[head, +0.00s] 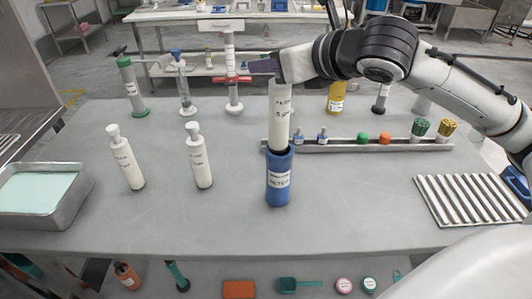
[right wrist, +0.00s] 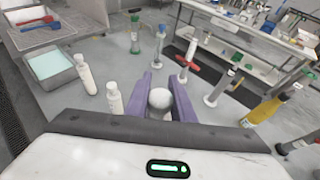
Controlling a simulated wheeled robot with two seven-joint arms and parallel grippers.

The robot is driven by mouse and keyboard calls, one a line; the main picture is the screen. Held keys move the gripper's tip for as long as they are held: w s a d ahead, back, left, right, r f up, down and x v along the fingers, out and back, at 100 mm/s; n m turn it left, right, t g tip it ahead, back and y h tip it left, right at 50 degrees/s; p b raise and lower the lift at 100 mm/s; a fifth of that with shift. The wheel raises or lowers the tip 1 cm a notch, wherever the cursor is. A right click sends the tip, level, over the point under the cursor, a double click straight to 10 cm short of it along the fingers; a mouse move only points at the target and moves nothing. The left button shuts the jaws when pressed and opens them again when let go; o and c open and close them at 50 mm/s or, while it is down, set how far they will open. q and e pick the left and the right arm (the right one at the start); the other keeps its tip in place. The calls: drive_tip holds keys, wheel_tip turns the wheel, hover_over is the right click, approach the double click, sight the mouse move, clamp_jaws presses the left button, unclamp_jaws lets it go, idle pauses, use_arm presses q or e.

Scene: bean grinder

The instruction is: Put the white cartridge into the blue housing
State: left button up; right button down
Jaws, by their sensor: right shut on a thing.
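The white cartridge (head: 279,118) stands upright, directly over the blue housing (head: 278,182) on the grey table. Its lower end meets the housing's open top; I cannot tell how far inside it is. Most of the cartridge's body shows above the rim. My right gripper (head: 264,67) is shut on the cartridge's top. In the right wrist view the cartridge's round white knob (right wrist: 160,98) sits between the purple fingers of the gripper (right wrist: 164,86). The housing is hidden in that view. My left gripper is in neither view.
Two similar white bottles (head: 126,159) (head: 199,156) stand to the left. A metal tray (head: 68,218) is at far left. Behind the housing lies a grey rack (head: 350,146) with small parts. A ribbed tray (head: 470,200) lies at right. The front of the table is clear.

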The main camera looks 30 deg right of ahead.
sight(270, 112)
drive_tip(key=f+b, duration=0.1)
drive_tip(key=f, duration=0.6)
drive_tip(key=f+b, duration=0.1)
drive_tip(key=f, duration=0.2)
drive_tip(key=shift+s+f+b, duration=0.2)
drive_tip(key=shift+s+b, duration=0.1)
drive_tip(key=shift+b, duration=0.05)
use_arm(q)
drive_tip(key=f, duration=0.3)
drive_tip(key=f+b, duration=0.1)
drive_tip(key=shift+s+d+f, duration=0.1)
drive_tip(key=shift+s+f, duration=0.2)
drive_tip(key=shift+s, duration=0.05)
use_arm(e)
wheel_tip(270, 112, down, 5)
drive_tip(key=shift+f, duration=0.1)
drive_tip(key=shift+f, duration=0.1)
drive_tip(key=c, duration=1.5)
unclamp_jaws()
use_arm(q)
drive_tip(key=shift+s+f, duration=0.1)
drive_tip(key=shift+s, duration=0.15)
